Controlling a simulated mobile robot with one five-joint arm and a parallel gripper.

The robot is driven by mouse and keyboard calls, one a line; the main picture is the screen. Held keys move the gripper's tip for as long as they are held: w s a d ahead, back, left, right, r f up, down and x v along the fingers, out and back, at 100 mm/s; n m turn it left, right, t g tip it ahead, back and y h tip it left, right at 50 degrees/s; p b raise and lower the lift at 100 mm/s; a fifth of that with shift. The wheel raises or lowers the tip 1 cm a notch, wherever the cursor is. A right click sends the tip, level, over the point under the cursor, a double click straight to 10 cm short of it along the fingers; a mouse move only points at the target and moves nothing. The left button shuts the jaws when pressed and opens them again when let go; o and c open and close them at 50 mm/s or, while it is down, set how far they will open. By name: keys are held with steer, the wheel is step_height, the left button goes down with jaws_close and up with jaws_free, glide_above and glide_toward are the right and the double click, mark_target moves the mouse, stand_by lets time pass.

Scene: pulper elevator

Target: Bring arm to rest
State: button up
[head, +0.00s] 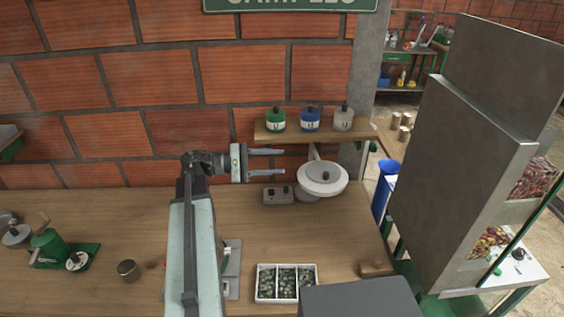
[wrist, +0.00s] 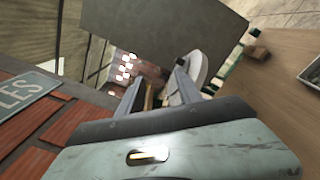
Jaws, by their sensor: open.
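My gripper (head: 266,162) is open, with its two fingers apart and pointing right in the head view. Nothing shows between the fingers. It is raised above the wooden table, just left of the small shelf and near the brick wall. My arm reaches up from the bottom of the head view. In the wrist view my gripper (wrist: 155,85) also shows open, its fingers reaching away past the white round dish.
A shelf (head: 360,136) holds a green, a blue and a white jar. Below stand a white round dish (head: 322,178) and a grey box (head: 278,194). A white sectioned tray (head: 287,299) lies in front. A large grey metal cabinet (head: 455,190) stands right.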

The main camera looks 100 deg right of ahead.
steer(key=shift+w, duration=0.4)
